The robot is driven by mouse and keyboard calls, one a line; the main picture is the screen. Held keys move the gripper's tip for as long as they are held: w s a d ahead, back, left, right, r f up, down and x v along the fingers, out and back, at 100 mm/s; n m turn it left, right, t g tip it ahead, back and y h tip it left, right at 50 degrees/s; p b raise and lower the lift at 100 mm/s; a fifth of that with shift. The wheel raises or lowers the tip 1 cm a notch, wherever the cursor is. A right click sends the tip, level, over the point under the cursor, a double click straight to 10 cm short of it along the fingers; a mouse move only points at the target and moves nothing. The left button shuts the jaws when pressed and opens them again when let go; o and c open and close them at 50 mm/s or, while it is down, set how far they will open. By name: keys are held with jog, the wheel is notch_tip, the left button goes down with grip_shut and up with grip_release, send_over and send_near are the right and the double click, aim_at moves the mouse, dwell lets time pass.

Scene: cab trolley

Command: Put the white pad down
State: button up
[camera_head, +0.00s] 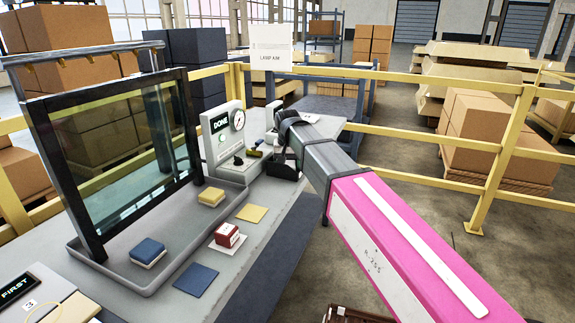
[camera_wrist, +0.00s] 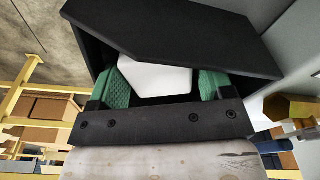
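The white pad (camera_wrist: 155,78) shows in the wrist view between the two green-faced fingers of my gripper (camera_wrist: 165,85). The fingers appear closed on its sides. A black, angular open-sided piece (camera_wrist: 185,38) stands around its far side and hides part of it. In the head view my gripper (camera_head: 284,158) is at the back right of the grey table, beside the dial unit. The white pad cannot be made out there.
On the table (camera_head: 190,233) are a tray with a framed glass pane (camera_head: 125,150), a blue-topped block (camera_head: 147,252), a yellow block (camera_head: 211,197), a red-and-white block (camera_head: 227,235), a flat blue square (camera_head: 196,279) and a flat yellow square (camera_head: 251,213). The dial unit (camera_head: 222,135) stands behind.

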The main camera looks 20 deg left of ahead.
jog(key=shift+r, duration=0.1)
notch_tip(320, 180, up, 12)
jog(key=s, duration=0.1)
jog(key=shift+s+d, duration=0.2)
jog(key=shift+d, duration=0.05)
dwell(0.7)
